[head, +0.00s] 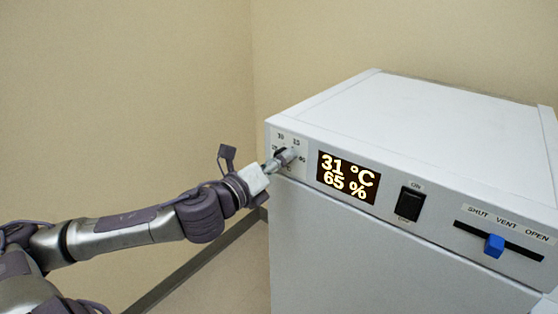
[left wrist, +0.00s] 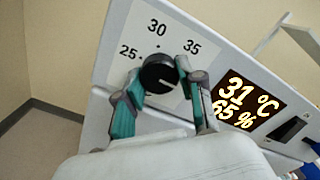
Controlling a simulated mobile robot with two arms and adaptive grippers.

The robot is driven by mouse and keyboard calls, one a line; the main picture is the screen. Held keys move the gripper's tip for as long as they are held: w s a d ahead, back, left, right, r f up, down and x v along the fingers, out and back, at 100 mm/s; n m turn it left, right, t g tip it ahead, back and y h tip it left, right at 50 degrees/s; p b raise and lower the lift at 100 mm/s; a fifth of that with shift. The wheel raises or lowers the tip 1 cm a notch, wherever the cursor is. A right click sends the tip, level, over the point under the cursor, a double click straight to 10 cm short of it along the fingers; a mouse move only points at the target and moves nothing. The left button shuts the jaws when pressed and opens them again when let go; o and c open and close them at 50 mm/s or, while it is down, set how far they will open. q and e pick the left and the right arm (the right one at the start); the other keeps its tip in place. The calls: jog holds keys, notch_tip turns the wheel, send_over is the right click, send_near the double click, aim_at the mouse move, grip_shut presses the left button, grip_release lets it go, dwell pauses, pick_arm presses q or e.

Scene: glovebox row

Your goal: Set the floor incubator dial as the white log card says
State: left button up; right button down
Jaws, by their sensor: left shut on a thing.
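The incubator (head: 400,120) is a white box with a sloped control strip. Its black dial (left wrist: 158,73) shows in the left wrist view, with 25, 30 and 35 printed around it. The dial's pointer is too unclear to read. My left gripper (head: 283,159) is shut on the dial, its teal and grey fingers (left wrist: 157,80) on either side of the knob. In the head view the gripper hides most of the dial. The lit display (head: 347,178) reads 31 °C and 65 %; it also shows in the left wrist view (left wrist: 243,103). I see no white log card.
Right of the display are a black rocker switch (head: 410,204) and a blue slider knob (head: 494,245), in the middle of its slot under VENT. The incubator's top is bare. Plain beige walls (head: 130,90) stand behind, with a dark skirting strip (head: 190,270) along the floor.

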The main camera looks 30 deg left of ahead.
pick_arm(q)
jog(key=o, duration=1.1)
jog(key=shift+w, duration=0.1)
jog(key=shift+o, duration=0.2)
jog(key=shift+r, duration=0.1)
notch_tip(320, 180, up, 10)
